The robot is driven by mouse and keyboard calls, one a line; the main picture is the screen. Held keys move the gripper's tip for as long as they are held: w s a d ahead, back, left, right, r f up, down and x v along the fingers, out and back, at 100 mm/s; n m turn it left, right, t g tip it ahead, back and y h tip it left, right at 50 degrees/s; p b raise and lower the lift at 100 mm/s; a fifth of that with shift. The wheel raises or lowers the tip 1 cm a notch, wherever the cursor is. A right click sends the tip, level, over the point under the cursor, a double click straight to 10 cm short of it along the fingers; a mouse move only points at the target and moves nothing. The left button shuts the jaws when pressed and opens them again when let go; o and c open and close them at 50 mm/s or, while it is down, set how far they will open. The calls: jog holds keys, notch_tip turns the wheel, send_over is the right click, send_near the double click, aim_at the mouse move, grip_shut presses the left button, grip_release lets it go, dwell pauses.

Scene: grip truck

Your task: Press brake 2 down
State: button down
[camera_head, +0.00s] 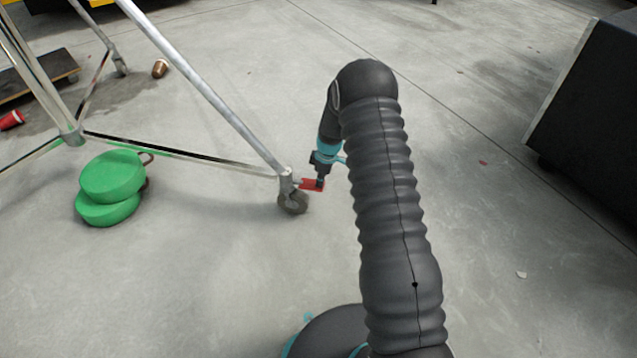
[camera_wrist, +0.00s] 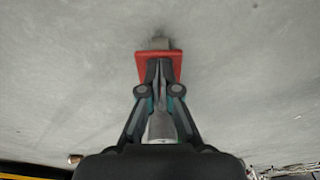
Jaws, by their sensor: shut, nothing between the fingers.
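A red brake pedal (camera_head: 309,184) sticks out to the right from a caster wheel (camera_head: 293,202) at the foot of a metal frame leg. My gripper (camera_head: 320,184) is at the outer end of the red pedal, with its fingers pointing down. In the wrist view the red pedal (camera_wrist: 173,64) lies at the tips of my shut gripper (camera_wrist: 159,64), and the fingers cover its middle. Nothing is held between the fingers. I cannot tell whether the tips press on the pedal or only hover over it.
Green round weights (camera_head: 112,184) lie on the floor left of the caster. The metal frame (camera_head: 200,85) rises to the upper left. A brown cup (camera_head: 160,68) and a red cup (camera_head: 11,119) lie further back. A black box (camera_head: 590,100) stands at right. Floor between is clear.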

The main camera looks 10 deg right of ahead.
jog(key=shift+s+d+f+b, duration=0.1)
jog(key=shift+d+f+b, duration=0.05)
jog(key=shift+f+b, duration=0.75)
jog(key=shift+d+f+b, duration=0.15)
jog(key=shift+f+b, duration=0.7)
jog(key=shift+b, duration=0.05)
jog(key=s+d+r+p, duration=0.2)
jog(key=s+d+r, duration=0.1)
jog(key=d+r, duration=0.5)
notch_tip(320, 180, up, 3)
jog(key=shift+s+f, duration=0.2)
jog(key=shift+s, duration=0.1)
